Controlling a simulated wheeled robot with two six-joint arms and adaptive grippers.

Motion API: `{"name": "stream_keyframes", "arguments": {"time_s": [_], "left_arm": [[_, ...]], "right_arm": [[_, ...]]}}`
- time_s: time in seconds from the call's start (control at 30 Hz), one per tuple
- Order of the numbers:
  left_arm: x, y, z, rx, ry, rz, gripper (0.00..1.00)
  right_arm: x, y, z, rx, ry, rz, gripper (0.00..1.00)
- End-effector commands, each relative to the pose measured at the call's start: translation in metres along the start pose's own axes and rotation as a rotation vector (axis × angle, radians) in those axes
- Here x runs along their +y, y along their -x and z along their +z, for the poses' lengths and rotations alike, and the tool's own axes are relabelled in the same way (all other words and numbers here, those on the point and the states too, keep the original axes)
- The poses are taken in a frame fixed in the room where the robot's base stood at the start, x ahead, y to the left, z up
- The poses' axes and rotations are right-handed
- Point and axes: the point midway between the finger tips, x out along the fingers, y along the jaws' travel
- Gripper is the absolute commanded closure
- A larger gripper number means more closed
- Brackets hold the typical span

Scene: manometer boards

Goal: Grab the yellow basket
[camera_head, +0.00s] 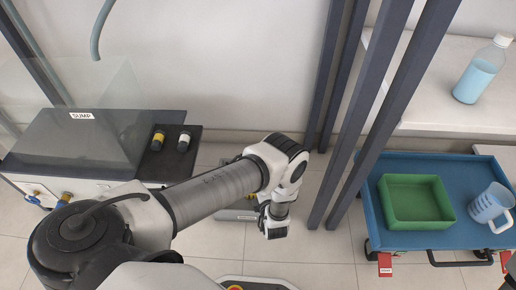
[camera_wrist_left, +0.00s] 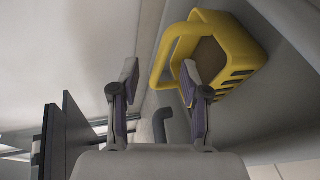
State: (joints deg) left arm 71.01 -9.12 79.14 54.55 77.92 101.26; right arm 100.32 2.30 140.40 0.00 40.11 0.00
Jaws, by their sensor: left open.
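The yellow basket (camera_wrist_left: 245,62) shows in the left wrist view at the upper right, tilted in the picture. Its yellow handle loop reaches left, between my fingertips in the picture. My left gripper (camera_wrist_left: 160,75) is open and empty. Its right finger overlaps part of the handle in the picture; I cannot tell whether they touch. In the head view my left arm reaches to the middle, and its fingers are hidden below the wrist. Only a small yellow patch (camera_head: 250,195) shows behind the arm there, possibly the basket.
Dark upright posts (camera_head: 372,110) stand just right of my left wrist. Farther right, a blue cart (camera_head: 405,240) holds a green tray (camera_head: 388,205) and a measuring jug (camera_head: 488,207). A bottle (camera_head: 476,78) stands on the counter. A pump unit (camera_head: 75,142) is at left.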

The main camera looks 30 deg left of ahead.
Motion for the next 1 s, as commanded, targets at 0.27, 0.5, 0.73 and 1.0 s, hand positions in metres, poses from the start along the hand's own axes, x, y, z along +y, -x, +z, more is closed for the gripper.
{"name": "stream_keyframes", "arguments": {"time_s": [0.27, 0.5, 0.73, 1.0], "left_arm": [[0.0, -0.033, -0.001, 0.0, -0.002, -0.002, 0.54], [0.001, -0.033, 0.0, 0.0, -0.003, -0.002, 1.0], [0.0, -0.032, -0.001, -0.001, -0.003, -0.003, 1.0], [0.0, -0.032, 0.0, -0.001, -0.002, -0.005, 1.0]], "right_arm": [[0.0, -0.021, 0.0, -0.001, 0.0, 0.0, 1.0], [0.0, -0.021, 0.0, 0.0, 0.0, 0.0, 1.0], [0.0, -0.021, 0.0, 0.0, 0.0, 0.0, 1.0], [0.0, -0.02, 0.0, -0.001, 0.0, 0.0, 1.0]]}}
